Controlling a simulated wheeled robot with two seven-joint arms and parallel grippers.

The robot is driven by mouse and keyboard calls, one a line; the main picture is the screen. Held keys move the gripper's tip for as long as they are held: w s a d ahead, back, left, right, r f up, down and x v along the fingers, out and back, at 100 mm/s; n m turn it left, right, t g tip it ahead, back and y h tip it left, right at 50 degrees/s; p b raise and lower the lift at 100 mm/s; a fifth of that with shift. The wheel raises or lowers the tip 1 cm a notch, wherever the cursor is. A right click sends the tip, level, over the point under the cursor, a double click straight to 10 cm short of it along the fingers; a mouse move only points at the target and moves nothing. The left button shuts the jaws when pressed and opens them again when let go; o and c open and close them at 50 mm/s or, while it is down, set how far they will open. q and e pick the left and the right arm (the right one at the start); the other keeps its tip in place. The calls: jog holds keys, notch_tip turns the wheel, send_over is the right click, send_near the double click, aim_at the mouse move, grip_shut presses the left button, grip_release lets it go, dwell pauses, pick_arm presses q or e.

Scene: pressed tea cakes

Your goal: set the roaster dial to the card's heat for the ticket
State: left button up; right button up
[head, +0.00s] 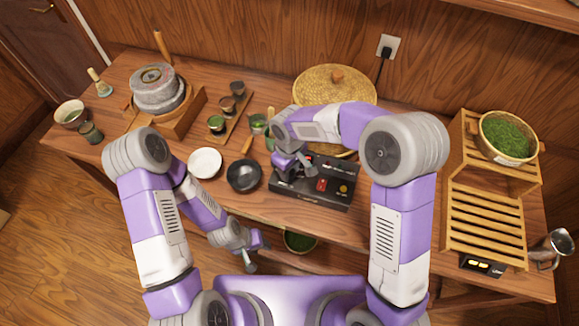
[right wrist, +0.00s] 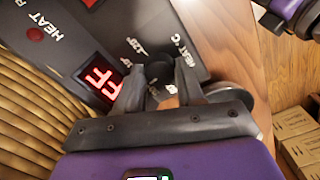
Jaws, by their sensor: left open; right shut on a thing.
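The roaster's black control box (head: 312,195) stands at the front middle of the table, with a red lit part and a yellowish button on top. My right gripper (head: 292,168) reaches down onto its left end. In the right wrist view my right gripper (right wrist: 168,88) is shut on the black dial (right wrist: 159,71), beside the "HEAT °C" lettering. A red display (right wrist: 103,80) there shows "FF", its other end hidden. My left gripper (head: 255,257) is open and empty, low in front of the table edge. I cannot make out a heat card or ticket.
A woven round lid (head: 335,84) lies behind the box. A black bowl (head: 244,176) and a white bowl (head: 205,163) stand to its left. A stone mill (head: 158,90) is at the far left. A slatted wooden rack (head: 485,222) and basket of green leaf (head: 507,137) are at right.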

jog(key=n+p, duration=0.2)
jog(key=n, duration=0.4)
jog(key=n+p, duration=0.1)
jog(key=n, duration=0.5)
jog(key=shift+p, duration=0.35)
dwell(0.4)
jog(key=o, duration=1)
jog(key=shift+o, duration=0.2)
notch_tip(320, 180, up, 8)
jog(key=shift+f+p, duration=0.2)
jog(key=shift+p, duration=0.25)
